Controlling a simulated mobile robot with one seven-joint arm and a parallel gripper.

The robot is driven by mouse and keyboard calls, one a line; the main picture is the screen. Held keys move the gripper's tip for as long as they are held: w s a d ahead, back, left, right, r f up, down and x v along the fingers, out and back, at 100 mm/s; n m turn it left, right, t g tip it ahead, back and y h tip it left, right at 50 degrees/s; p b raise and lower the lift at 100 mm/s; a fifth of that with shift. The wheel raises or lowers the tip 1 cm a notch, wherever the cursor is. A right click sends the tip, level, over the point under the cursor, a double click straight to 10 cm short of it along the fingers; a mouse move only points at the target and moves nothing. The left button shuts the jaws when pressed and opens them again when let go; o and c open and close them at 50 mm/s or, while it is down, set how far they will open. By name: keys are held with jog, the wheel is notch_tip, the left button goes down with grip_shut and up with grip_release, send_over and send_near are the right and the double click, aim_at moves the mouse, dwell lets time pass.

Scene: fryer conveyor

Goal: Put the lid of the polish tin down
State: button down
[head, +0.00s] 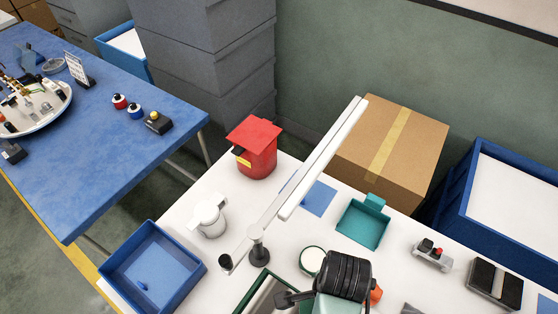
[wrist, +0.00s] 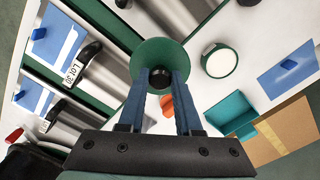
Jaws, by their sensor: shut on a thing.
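In the wrist view the lid (wrist: 160,52) is a green disc with a dark knob. My gripper (wrist: 160,80) is shut on the knob, its two blue fingers on either side. The polish tin (wrist: 219,61) is round, with a pale top and green rim, and stands on the white table, apart from the lid and to its right. The tin also shows in the head view (head: 312,260), just left of my dark wrist. The lid's underside is hidden, and I cannot tell its height above the table.
An orange object (wrist: 168,105) lies near the lid. A teal tray (head: 362,226) and a blue mat (head: 320,200) lie beyond the tin. A white arm on a stand (head: 258,252) rises at left. The green-edged conveyor (wrist: 110,28) is at left in the wrist view.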

jog(key=w+a+n, duration=0.1)
jog(key=n, duration=0.1)
jog(key=w+a+n, duration=0.1)
jog(key=w+n, duration=0.1)
jog(key=shift+w+a, duration=0.1)
jog(key=shift+w, duration=0.1)
jog(key=w+a+r+n, duration=0.1)
jog(key=w+a+n, duration=0.3)
jog(key=n, duration=0.9)
jog(key=shift+w+a+r, duration=0.35)
jog(key=shift+a, duration=0.9)
